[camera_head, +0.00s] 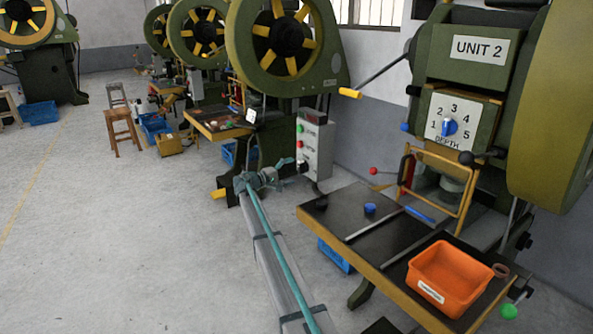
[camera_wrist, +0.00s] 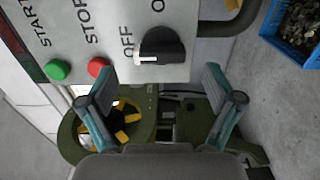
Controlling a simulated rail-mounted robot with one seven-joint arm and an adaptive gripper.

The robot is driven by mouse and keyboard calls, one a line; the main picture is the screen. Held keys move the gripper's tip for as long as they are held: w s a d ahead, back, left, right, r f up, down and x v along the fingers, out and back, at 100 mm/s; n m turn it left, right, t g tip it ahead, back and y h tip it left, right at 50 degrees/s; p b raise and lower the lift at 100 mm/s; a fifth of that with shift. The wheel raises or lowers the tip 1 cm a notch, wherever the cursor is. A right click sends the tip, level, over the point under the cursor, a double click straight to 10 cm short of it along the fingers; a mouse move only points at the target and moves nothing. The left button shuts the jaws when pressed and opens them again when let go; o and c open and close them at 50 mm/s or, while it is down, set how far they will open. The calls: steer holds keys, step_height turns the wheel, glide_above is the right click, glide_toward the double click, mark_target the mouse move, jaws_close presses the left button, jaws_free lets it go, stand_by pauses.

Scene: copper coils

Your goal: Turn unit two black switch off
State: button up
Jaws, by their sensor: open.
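The black switch (camera_wrist: 162,45) is a rotary knob on a grey control panel (camera_wrist: 185,65) in the wrist view, with a white mark on its left end. OFF is printed left of it, and part of another label shows above. My gripper (camera_wrist: 160,78) is open and empty, its two teal-and-grey fingers spread below and either side of the knob, apart from it. In the head view my gripper (camera_head: 282,172) is just left of the grey control box (camera_head: 316,150), near its lower part. The UNIT 2 sign (camera_head: 480,48) is on the right-hand press.
A green START button (camera_wrist: 58,69) and a red STOP button (camera_wrist: 98,67) are left of the switch. The press table (camera_head: 385,262) holds an orange bin (camera_head: 449,277). A lever (camera_head: 350,92) sticks out above the box. Open floor lies at left.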

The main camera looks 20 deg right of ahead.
steer(key=v, duration=0.8)
steer(key=s+a+f+g+y+p, duration=0.1)
steer(key=s+a+f+y, duration=0.25)
steer(key=s+f, duration=0.8)
steer(key=s+a+f+g+y+p, duration=0.15)
steer(key=s+f+y, duration=0.25)
steer(key=s+f, duration=0.75)
steer(key=s+a+f+g+y+p, duration=0.1)
steer(key=s+a+f+g+y, duration=0.2)
steer(key=s+f, duration=0.8)
steer(key=s+a+f+m+g+y+p, duration=0.1)
steer(key=s+a+f+y+p, duration=0.2)
steer(key=s, duration=0.7)
steer(key=s+a+f+y, duration=0.15)
steer(key=s+f, duration=0.25)
steer(key=s, duration=0.7)
steer(key=s+a+r+g+y+p, duration=0.1)
steer(key=s+a+g+p, duration=0.1)
steer(key=s, duration=1.1)
steer(key=s+a+r+m+g+y+p, duration=0.1)
steer(key=s+a+g+p, duration=0.1)
steer(key=s, duration=1.2)
steer(key=shift+a+m+y+p, duration=0.3)
steer(key=shift+a+p, duration=0.2)
steer(key=shift+a, duration=0.3)
